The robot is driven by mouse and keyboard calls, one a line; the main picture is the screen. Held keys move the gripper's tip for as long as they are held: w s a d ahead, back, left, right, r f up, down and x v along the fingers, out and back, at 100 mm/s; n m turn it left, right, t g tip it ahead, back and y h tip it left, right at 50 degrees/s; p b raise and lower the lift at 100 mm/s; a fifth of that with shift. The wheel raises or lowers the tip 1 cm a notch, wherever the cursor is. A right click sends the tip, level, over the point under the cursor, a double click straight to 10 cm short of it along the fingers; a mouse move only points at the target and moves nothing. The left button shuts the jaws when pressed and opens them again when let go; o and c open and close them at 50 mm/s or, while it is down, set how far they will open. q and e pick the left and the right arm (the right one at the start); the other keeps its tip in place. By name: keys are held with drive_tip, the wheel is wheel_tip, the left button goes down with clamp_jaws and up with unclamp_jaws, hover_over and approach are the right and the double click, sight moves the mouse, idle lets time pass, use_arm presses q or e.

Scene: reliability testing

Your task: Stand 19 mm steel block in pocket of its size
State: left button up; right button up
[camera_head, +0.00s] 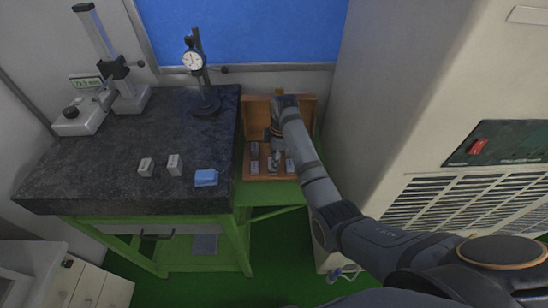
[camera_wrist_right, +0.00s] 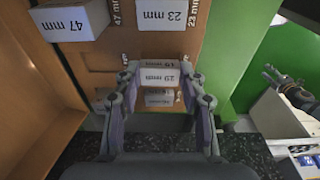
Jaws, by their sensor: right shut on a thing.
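My right gripper (camera_head: 273,157) is over the near part of the open wooden case (camera_head: 310,110). In the right wrist view, the right gripper (camera_wrist_right: 159,77) is shut on a pale steel block (camera_wrist_right: 158,70), one fingertip on each side. The block's printed label reads about 19 mm, but it is small and blurred. A second labelled grey face (camera_wrist_right: 158,98) shows just below it between the fingers; I cannot tell whether it is a separate block. The pocket under the held block is hidden, so I cannot tell whether the block is in it.
A 47 mm block (camera_wrist_right: 72,20) and a 23 mm block (camera_wrist_right: 168,14) are in the case. Two grey blocks (camera_head: 146,167) (camera_head: 174,165) and a blue cloth (camera_head: 206,177) lie on the dark granite plate (camera_head: 95,165). A dial gauge stand (camera_head: 205,104) is behind. A cream cabinet (camera_head: 375,110) stands right.

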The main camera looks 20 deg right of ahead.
drive_tip(key=shift+f, duration=0.6)
idle(0.5)
drive_tip(key=o, duration=1.3)
drive_tip(key=shift+o, duration=0.2)
drive_tip(key=shift+r, duration=0.15)
wheel_tip(320, 180, up, 7)
drive_tip(key=shift+s+d, duration=0.15)
drive_tip(key=shift+d, duration=0.3)
